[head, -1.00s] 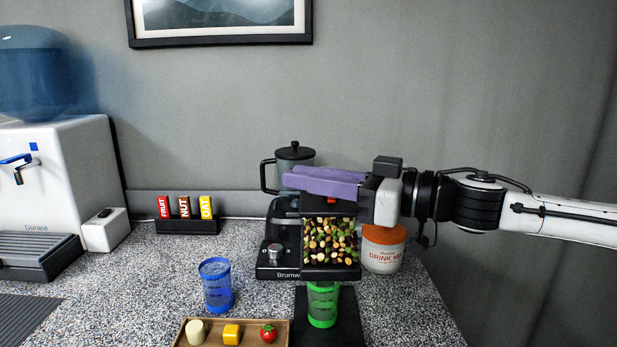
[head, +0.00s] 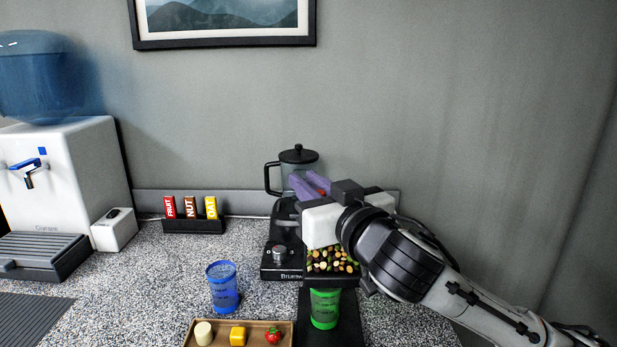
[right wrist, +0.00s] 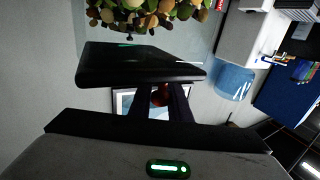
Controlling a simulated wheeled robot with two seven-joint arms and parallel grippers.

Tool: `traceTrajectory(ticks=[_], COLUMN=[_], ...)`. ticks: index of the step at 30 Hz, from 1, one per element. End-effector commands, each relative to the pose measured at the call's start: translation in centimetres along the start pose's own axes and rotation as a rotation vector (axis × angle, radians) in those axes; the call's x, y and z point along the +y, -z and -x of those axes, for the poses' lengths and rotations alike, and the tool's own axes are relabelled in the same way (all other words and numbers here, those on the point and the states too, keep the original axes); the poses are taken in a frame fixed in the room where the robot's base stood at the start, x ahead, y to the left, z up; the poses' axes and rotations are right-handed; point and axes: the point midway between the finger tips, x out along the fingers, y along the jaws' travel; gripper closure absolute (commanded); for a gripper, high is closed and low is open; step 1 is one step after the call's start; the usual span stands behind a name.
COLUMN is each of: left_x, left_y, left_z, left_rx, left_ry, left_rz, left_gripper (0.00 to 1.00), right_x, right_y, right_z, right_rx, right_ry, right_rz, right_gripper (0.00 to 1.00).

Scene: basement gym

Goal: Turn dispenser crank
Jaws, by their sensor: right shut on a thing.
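The dispenser (head: 345,281) stands on the counter with mixed nuts behind its clear front, partly covered by my right gripper. Its nuts and dark top also show in the right wrist view (right wrist: 140,65). My right gripper (head: 308,183) is over the dispenser top, its purple fingers pointing to the back. It is shut on the red crank (right wrist: 160,96), which shows between the fingers in the right wrist view; the head view gives only a small red bit of it. A green cup (head: 324,309) stands upright under the dispenser. My left gripper is not in view.
A coffee machine (head: 279,256) with a carafe (head: 299,160) stands close left of the dispenser. A blue cup (head: 223,288), a wooden tray (head: 256,341) with small foods and a bar rack (head: 194,227) are further left. The counter between rack and blue cup is free.

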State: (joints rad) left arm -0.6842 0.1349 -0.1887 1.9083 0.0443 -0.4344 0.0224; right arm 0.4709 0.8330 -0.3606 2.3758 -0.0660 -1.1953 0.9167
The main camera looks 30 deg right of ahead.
Motion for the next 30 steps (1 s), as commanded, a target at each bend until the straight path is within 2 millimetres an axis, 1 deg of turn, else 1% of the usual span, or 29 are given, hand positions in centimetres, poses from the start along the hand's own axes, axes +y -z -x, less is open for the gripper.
traceTrajectory(ticks=[1,8,18,24,30], left_x=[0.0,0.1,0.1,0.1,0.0], left_y=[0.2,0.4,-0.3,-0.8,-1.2], left_z=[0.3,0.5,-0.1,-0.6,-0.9], left_rx=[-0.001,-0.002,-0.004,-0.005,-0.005], left_ry=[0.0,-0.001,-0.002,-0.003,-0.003], left_rz=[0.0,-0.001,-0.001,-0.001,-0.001], left_gripper=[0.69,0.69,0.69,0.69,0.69], right_x=[-0.2,0.5,1.6,2.2,2.7], right_y=[0.3,0.1,-0.2,-0.2,0.0], right_z=[-0.2,-0.9,-1.6,-1.8,-1.9], right_rx=[0.003,-0.002,-0.002,-0.001,0.003], right_ry=[-0.038,-0.256,-0.562,-0.699,-0.789], right_rz=[-0.011,-0.01,-0.005,-0.003,-0.001], right_gripper=[1.0,1.0,1.0,1.0,1.0])
